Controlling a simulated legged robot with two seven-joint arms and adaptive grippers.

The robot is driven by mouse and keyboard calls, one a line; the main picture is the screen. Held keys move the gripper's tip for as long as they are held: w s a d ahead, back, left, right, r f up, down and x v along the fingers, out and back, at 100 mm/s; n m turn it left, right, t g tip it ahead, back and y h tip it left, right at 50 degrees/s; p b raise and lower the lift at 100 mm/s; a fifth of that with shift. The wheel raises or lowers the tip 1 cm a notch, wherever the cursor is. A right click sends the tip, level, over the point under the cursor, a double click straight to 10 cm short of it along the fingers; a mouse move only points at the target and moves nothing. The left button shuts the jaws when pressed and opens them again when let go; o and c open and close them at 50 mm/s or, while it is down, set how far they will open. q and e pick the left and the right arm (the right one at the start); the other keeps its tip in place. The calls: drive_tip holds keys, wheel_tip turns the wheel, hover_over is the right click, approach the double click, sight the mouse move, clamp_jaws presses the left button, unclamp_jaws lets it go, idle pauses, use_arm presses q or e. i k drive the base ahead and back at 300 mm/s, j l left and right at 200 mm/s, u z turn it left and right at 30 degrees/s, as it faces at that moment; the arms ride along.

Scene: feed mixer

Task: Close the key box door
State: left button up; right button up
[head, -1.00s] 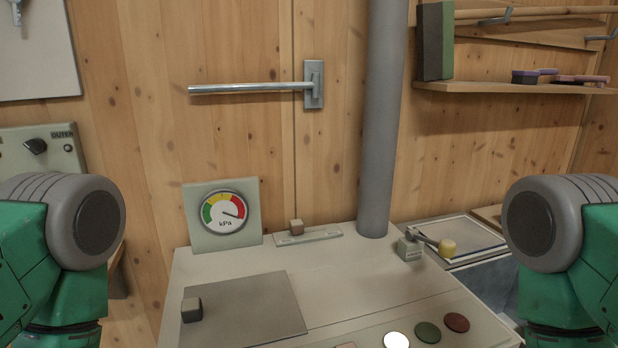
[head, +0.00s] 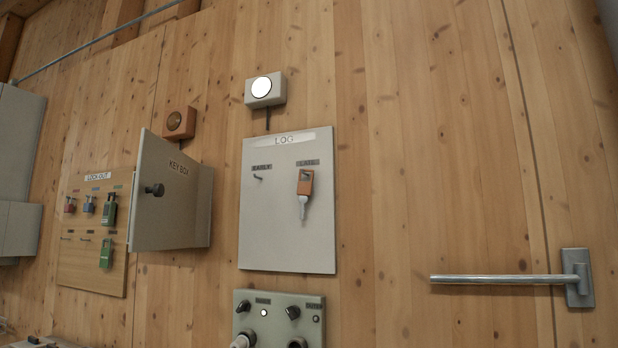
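The key box (head: 203,213) is a grey box on the wooden wall, left of the middle in the head view. Its door (head: 158,205) stands open, swung out toward me and to the left, with the label "KEY BOX" and a dark round knob (head: 155,190) on it. The inside of the box is mostly hidden behind the door. Neither of my grippers is in view.
A lock-out board (head: 97,270) with several padlocks hangs left of the door, partly behind it. A LOG board (head: 288,215) with a hanging key (head: 304,195) is to the right. A knob panel (head: 279,318) is below; a metal bar (head: 505,279) sticks out at right.

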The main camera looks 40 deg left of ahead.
sight(164, 215)
drive_tip(key=k+j, duration=0.2)
drive_tip(key=k+j+u, duration=0.1)
drive_tip(key=u, duration=0.25)
drive_tip(key=k+j+u, duration=0.1)
drive_tip(key=u, duration=0.3)
drive_tip(key=k+j+u, duration=0.2)
drive_tip(key=u, duration=0.15)
drive_tip(key=i+j+u, duration=0.1)
drive_tip(key=i+u, duration=0.4)
